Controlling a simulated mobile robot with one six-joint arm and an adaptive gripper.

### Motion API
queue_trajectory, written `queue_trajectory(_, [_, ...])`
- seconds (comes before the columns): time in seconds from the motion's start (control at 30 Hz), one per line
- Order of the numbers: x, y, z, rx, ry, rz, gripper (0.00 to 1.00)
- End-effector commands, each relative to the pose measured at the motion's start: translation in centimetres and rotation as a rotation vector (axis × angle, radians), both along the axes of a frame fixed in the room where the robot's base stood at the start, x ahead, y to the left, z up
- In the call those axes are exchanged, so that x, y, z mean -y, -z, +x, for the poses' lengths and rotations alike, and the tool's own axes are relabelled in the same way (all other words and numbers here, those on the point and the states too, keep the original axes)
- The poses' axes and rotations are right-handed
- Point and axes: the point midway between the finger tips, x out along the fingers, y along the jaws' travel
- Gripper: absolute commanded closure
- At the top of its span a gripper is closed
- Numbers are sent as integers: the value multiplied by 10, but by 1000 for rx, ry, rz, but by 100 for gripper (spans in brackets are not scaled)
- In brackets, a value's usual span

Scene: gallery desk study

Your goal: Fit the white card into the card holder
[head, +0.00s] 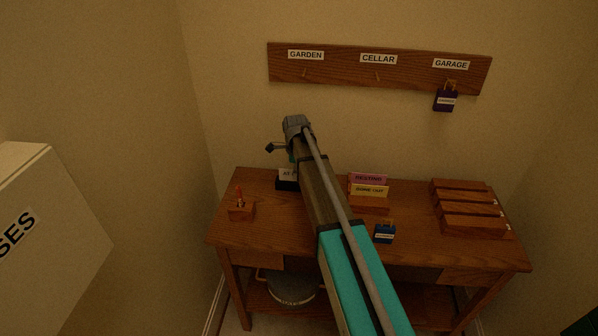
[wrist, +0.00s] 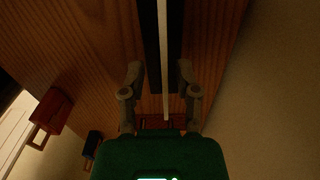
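The white card (head: 287,173) stands upright at the back left of the desk in the head view, partly covered by my arm. Only part of its dark lettering shows. Its black holder (head: 286,185) is just below it. In the wrist view the card (wrist: 164,60) is seen edge-on as a thin white strip, running between two black sides of the holder (wrist: 150,40). My gripper (wrist: 160,72) is open, one finger on each side of the card with a gap to both. In the head view my fingers are hidden behind my arm.
Pink and yellow cards stand in a wooden holder (head: 369,205), right of my arm. A blue padlock (head: 384,233) is in front of it. A small wooden stand (head: 241,211) is at left, and wooden racks (head: 470,208) at right. A key board (head: 335,72) hangs above.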

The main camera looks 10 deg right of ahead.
Motion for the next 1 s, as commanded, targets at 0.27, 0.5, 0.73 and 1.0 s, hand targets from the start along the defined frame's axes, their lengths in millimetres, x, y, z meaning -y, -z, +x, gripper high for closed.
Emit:
queue_trajectory(0.27, [0,0,0,0,0,0,57])
queue_trajectory(0.5, [0,-6,0,0,0,0,57])
queue_trajectory(0.73, [0,-20,0,0,0,0,57])
queue_trajectory(1.0, [0,-42,0,0,0,0,57])
